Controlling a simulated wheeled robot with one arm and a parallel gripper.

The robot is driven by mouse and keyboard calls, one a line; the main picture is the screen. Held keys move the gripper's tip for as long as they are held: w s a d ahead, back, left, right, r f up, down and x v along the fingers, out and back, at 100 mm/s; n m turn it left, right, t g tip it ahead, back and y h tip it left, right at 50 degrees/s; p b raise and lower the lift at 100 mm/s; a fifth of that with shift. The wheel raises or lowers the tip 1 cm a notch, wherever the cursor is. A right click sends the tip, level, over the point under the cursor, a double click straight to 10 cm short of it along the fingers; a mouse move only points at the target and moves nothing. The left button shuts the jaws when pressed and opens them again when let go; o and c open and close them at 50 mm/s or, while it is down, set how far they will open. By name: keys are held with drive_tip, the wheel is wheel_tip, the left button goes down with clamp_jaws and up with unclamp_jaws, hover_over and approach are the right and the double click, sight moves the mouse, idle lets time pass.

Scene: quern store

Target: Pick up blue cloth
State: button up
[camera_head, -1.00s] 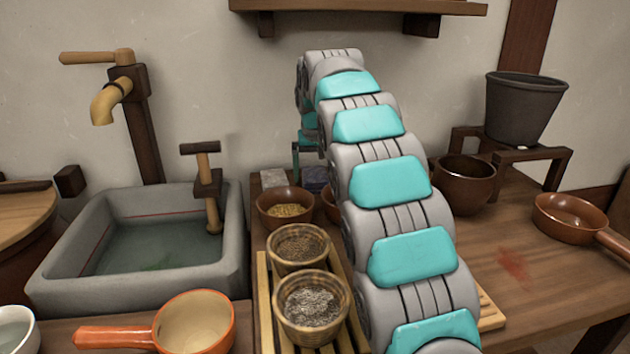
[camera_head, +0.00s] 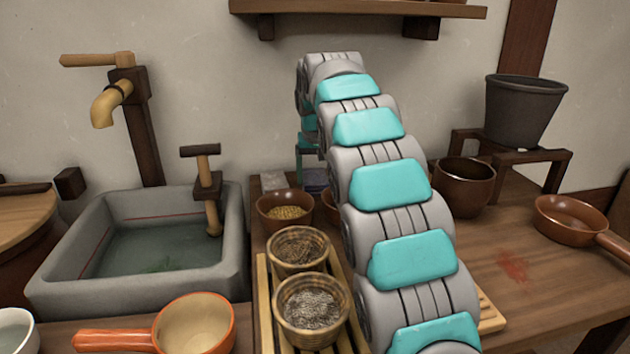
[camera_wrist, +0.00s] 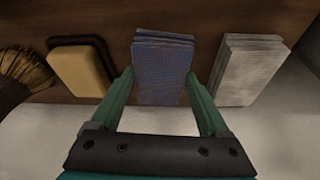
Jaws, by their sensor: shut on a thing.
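The blue cloth (camera_wrist: 161,72) is a folded stack in the middle of the wrist view. My gripper (camera_wrist: 160,78) has its two green fingers at the left and right sides of the cloth, shut on its near part. The cloth appears to rest on the brown wooden surface; I cannot tell whether it is lifted. In the head view a small part of the blue cloth (camera_head: 315,180) shows at the back of the counter, below my gripper (camera_head: 310,160). My arm hides much of that area.
In the wrist view a folded white cloth (camera_wrist: 248,70) lies right of the blue one. A yellow sponge (camera_wrist: 80,70) on a dark holder and a bristled brush (camera_wrist: 22,68) lie left. In the head view, bowls of grain (camera_head: 286,208) stand close in front, beside a stone sink (camera_head: 232,250).

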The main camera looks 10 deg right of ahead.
drive_tip(key=shift+r, duration=0.1)
drive_tip(key=shift+r, duration=0.95)
drive_tip(key=shift+s+t+b, duration=0.25)
drive_tip(key=shift+t+b, duration=0.25)
drive_tip(key=shift+s+f+t+b, duration=0.1)
drive_tip(key=shift+s+t+b, duration=0.3)
drive_tip(key=shift+t, duration=0.4)
drive_tip(key=shift+f+t, duration=0.1)
drive_tip(key=shift+t, duration=0.3)
drive_tip(key=s+r+b, duration=0.1)
drive_tip(key=s+r, duration=0.2)
drive_tip(key=r, duration=0.8)
drive_tip(key=s+r+g+b, duration=0.1)
drive_tip(key=s+g, duration=0.2)
drive_tip(key=s, duration=1.8)
drive_tip(key=shift+s+r+b, duration=0.15)
drive_tip(key=shift+r+b, duration=0.2)
drive_tip(key=shift+b, duration=0.05)
